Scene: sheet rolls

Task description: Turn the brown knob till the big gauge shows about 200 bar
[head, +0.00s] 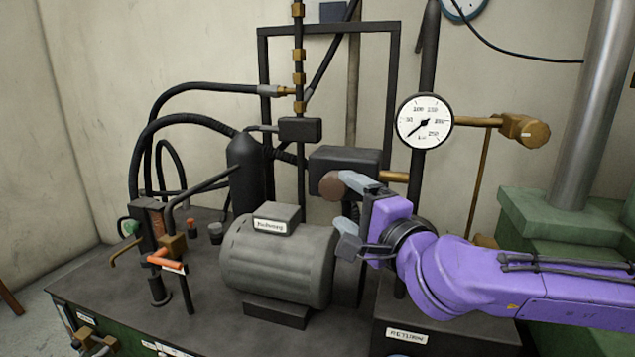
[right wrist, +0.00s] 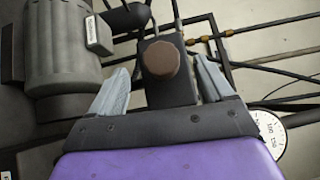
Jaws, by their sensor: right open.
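The brown knob (head: 333,186) sits on the front of a dark box-shaped block (head: 345,160) behind the motor. My right gripper (head: 349,204) is open beside it, with the upper finger close to the knob in the head view. In the right wrist view the knob (right wrist: 161,59) shows between the two spread fingers, with gaps on both sides. I cannot tell how deep the fingertips reach. The big gauge (head: 424,121) has a white face, and its needle points to the lower left. In the right wrist view only part of the gauge (right wrist: 268,132) shows. My left gripper is not in view.
A grey motor (head: 278,259) stands left of and below my right gripper. A black cylinder (head: 247,170), hoses and an orange-handled valve (head: 166,262) are further left. A brass fitting (head: 526,131) sticks out right of the gauge. A green base with a metal column (head: 592,110) stands at right.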

